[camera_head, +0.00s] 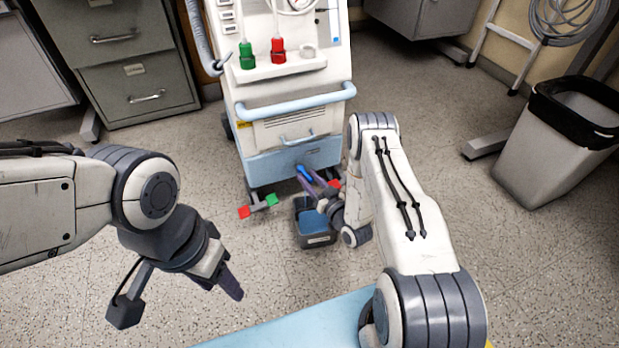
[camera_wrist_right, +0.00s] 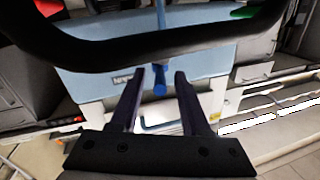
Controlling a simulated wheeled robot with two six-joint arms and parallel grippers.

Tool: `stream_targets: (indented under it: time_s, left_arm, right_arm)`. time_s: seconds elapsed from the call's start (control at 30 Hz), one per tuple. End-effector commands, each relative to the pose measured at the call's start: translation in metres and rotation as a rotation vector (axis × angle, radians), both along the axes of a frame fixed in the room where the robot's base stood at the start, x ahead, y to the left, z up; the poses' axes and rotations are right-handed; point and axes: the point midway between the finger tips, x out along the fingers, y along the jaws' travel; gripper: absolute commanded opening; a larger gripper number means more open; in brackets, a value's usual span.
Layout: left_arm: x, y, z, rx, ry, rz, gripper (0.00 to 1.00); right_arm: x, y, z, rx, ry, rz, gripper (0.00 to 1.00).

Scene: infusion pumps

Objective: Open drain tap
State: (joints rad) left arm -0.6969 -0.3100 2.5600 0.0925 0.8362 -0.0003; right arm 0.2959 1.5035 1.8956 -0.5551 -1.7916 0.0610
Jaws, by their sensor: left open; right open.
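The blue drain tap (camera_head: 304,172) is low on the front of the white and light-blue machine (camera_head: 285,168). It also shows in the right wrist view (camera_wrist_right: 160,88). My right gripper (camera_head: 318,186) is low in front of the machine. Its two dark fingers (camera_wrist_right: 160,72) are spread, one on each side of the tap, with gaps between; I cannot tell whether either touches it. A dark container with a blue inside (camera_head: 313,226) stands on the floor below, partly hidden by my right arm. My left gripper (camera_head: 232,286) hangs over the floor, away from the machine, with nothing in it.
Red and green feet (camera_head: 258,205) stick out at the machine's base. A light-blue handle bar (camera_head: 295,102) crosses its front. A grey cabinet (camera_head: 125,70) stands at back left, a bin (camera_head: 560,145) at right. A blue surface (camera_head: 290,325) lies at front; floor at left is clear.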

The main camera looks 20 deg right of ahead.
Motion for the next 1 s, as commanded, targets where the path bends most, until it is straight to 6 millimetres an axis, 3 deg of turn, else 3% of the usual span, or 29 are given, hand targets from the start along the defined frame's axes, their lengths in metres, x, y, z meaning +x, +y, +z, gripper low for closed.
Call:
stream_targets:
  time_s: [0.3, 0.53, 0.7, 1.0]
  left_arm:
    - [0.0, 0.0, 0.036, 0.0, 0.0, 0.0, 0.5]
    - [0.0, 0.0, 0.052, 0.0, 0.0, 0.0, 0.5]
    - [0.0, 0.0, 0.054, 0.0, 0.0, 0.0, 0.5]
    - [0.0, 0.0, 0.054, 0.0, 0.0, 0.0, 0.5]
  right_arm:
    - [-0.053, -0.014, 0.005, 0.004, 0.006, -0.006, 0.47]
    - [-0.089, -0.023, 0.002, 0.002, 0.005, -0.005, 0.47]
    - [-0.099, -0.025, 0.001, 0.001, 0.001, -0.002, 0.47]
    - [-0.099, -0.025, 0.0, 0.001, 0.0, -0.001, 0.47]
